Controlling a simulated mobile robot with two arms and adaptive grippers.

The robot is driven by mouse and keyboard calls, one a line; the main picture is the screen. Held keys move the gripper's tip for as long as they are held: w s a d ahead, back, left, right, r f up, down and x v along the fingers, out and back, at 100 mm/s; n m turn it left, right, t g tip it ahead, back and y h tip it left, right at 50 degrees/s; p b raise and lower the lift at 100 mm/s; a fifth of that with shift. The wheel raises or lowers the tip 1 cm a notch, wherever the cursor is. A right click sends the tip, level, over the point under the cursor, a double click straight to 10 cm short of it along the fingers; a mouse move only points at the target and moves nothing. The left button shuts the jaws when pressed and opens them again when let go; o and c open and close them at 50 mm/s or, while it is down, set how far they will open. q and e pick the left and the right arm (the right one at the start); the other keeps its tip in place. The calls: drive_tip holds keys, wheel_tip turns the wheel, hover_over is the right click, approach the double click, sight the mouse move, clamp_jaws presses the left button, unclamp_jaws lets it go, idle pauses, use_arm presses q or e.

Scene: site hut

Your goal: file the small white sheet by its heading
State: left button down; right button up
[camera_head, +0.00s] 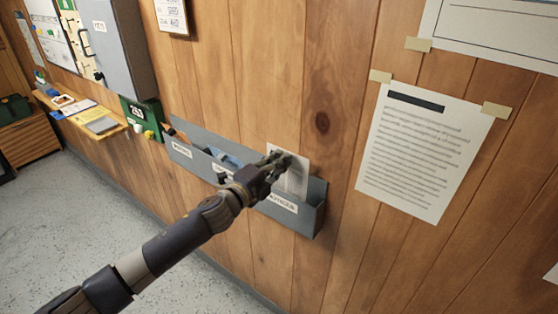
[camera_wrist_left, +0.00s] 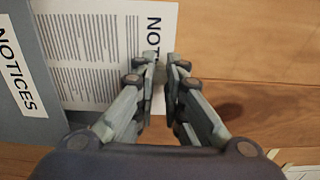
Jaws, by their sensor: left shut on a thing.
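The small white sheet (camera_head: 297,180) is upright at the right-hand compartment of the grey wall rack (camera_head: 314,219). In the left wrist view the sheet (camera_wrist_left: 90,50) shows printed lines and a heading starting "NOT", partly hidden by a finger. My left gripper (camera_head: 281,161) is shut on the sheet near its heading edge. The sheet's lower end goes out of sight behind the rack's front wall, by a label (camera_wrist_left: 14,72) reading "NOTICES". How deep it sits I cannot tell. My right gripper is not in view.
The rack's left compartment has its own label (camera_head: 182,149); the middle label is mostly hidden by my arm. Blue and dark items (camera_head: 225,157) lie in the rack. A large taped notice (camera_head: 420,155) hangs to the right. A shelf (camera_head: 88,118) and grey cabinet (camera_head: 115,45) are at left.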

use_arm(q)
drive_tip(key=shift+f+b, duration=0.4)
drive_tip(key=shift+f, duration=0.35)
drive_tip(key=shift+f, duration=0.15)
wheel_tip(320, 180, down, 3)
drive_tip(key=shift+r+b, duration=0.1)
drive_tip(key=shift+b, duration=1.05)
drive_tip(key=c, duration=1.6)
unclamp_jaws()
